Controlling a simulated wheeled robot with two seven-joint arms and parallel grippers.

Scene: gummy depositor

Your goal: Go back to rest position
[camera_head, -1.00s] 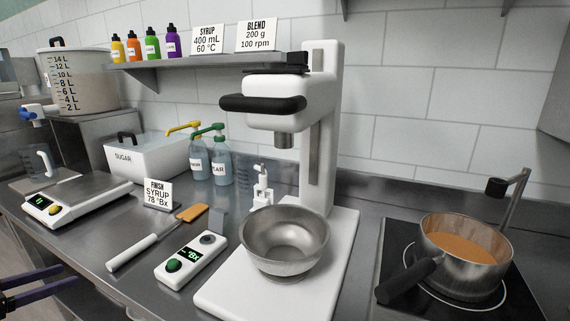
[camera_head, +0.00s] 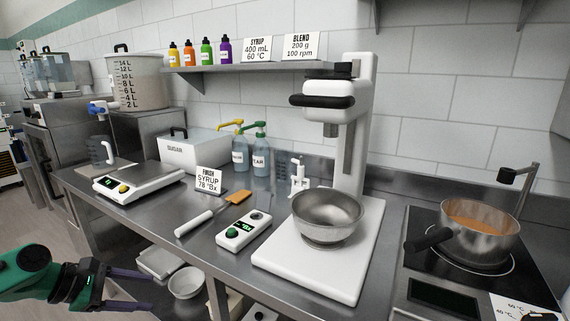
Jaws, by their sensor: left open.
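My left gripper (camera_head: 128,289) shows at the lower left, on the green and black end of my left arm. Its two dark fingers point right and are spread apart with nothing between them. It is in front of and below the counter edge, apart from everything on the counter. My right gripper is not clearly in view; a small dark and white bit at the lower right corner is too cut off to tell.
The steel counter (camera_head: 205,257) holds a scale (camera_head: 140,182), a refractometer (camera_head: 243,230), a spatula (camera_head: 213,213), a mixer (camera_head: 357,150) with a steel bowl (camera_head: 328,214), and a pot (camera_head: 480,232) on a hob (camera_head: 437,228). A lower shelf holds a white bowl (camera_head: 186,283).

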